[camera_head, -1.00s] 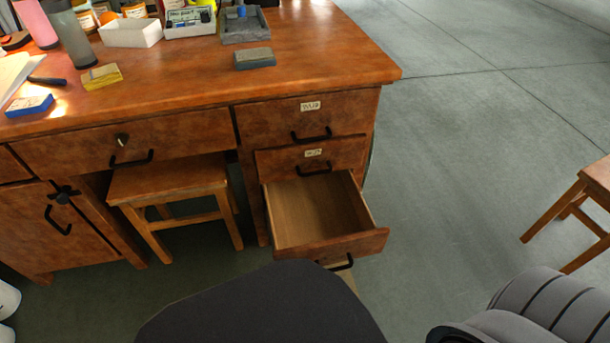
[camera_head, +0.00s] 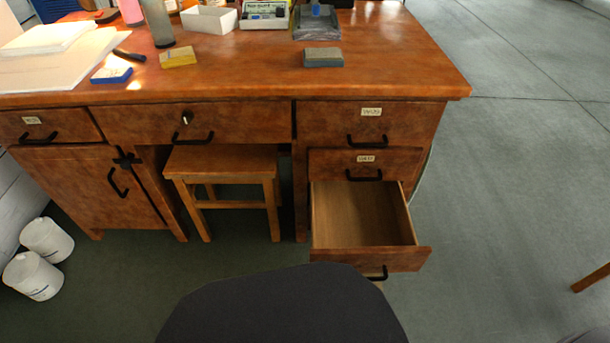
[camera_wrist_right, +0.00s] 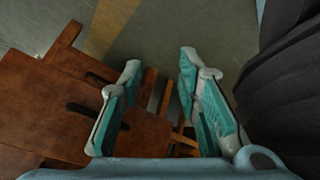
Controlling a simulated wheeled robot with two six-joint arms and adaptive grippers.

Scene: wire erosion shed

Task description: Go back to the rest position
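My right gripper (camera_wrist_right: 160,62) shows in the right wrist view with its two teal-padded fingers apart and nothing between them. Brown wooden furniture lies beyond and to the left of it. Neither gripper shows in the head view, and my left gripper is out of sight. The wooden desk (camera_head: 240,84) stands ahead, with its lower right drawer (camera_head: 370,260) pulled open. The visible inside of that drawer is empty.
A wooden stool (camera_head: 222,160) stands under the desk. Two white buckets (camera_head: 34,276) are on the floor at left. Sponges, trays and papers lie on the desktop. The floor (camera_head: 510,200) right of the desk is largely clear; a stool leg (camera_head: 590,278) shows at the right edge.

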